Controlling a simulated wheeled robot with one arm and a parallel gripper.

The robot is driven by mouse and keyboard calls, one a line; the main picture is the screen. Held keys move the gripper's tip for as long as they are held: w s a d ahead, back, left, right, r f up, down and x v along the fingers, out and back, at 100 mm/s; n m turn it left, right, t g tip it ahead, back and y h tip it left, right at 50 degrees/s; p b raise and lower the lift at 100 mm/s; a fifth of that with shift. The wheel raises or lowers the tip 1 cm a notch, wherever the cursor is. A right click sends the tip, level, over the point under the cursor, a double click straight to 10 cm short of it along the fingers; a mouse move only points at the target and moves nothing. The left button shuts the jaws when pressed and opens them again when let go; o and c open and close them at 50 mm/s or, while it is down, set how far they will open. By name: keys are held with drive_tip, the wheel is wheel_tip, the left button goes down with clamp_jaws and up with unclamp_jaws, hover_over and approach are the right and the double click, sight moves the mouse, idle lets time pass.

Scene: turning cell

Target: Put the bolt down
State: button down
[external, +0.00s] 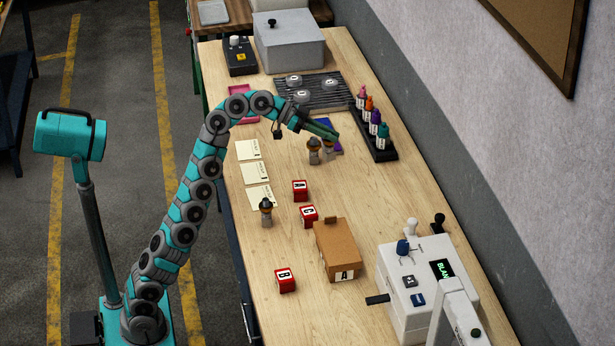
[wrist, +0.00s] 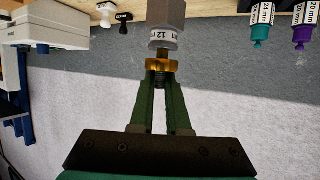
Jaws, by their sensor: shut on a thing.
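My gripper (external: 332,136) is shut on a bolt (external: 328,151) with a grey body, a brass collar and a dark end. In the wrist view the green fingers (wrist: 161,88) close on its dark end, and its grey body (wrist: 166,36) reads "12 mm". A second, similar bolt (external: 314,153) stands upright just left of it. A third bolt (external: 266,213) stands upright near the table's left edge. I cannot tell whether the held bolt touches the table or its neighbour.
A blue-purple pad (external: 328,126) lies by my gripper, partly hidden. A black rack (external: 378,147) of coloured bottles stands to the right. Red lettered blocks (external: 300,189), a cardboard box (external: 338,248) and a white machine (external: 415,275) stand nearer. Bare wood (external: 365,200) lies between.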

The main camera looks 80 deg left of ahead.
drive_tip(key=shift+n+y, duration=0.3)
drive_tip(key=shift+w+a+f+b, duration=0.1)
drive_tip(key=shift+a+f+b, duration=0.55)
drive_tip(key=shift+f+b, duration=0.95)
drive_tip(key=shift+w+a+f+b, duration=0.15)
drive_tip(key=shift+a+f+b, duration=0.7)
drive_tip(key=shift+f, duration=1.2)
drive_tip(key=shift+w+a+f+b, duration=0.1)
drive_tip(key=shift+a+f+b, duration=0.3)
drive_tip(key=shift+f+b, duration=1.3)
drive_tip(key=shift+f+t, duration=0.15)
drive_tip(key=shift+t, duration=0.15)
drive_tip(key=shift+f, duration=0.1)
drive_tip(key=c, duration=0.9)
unclamp_jaws()
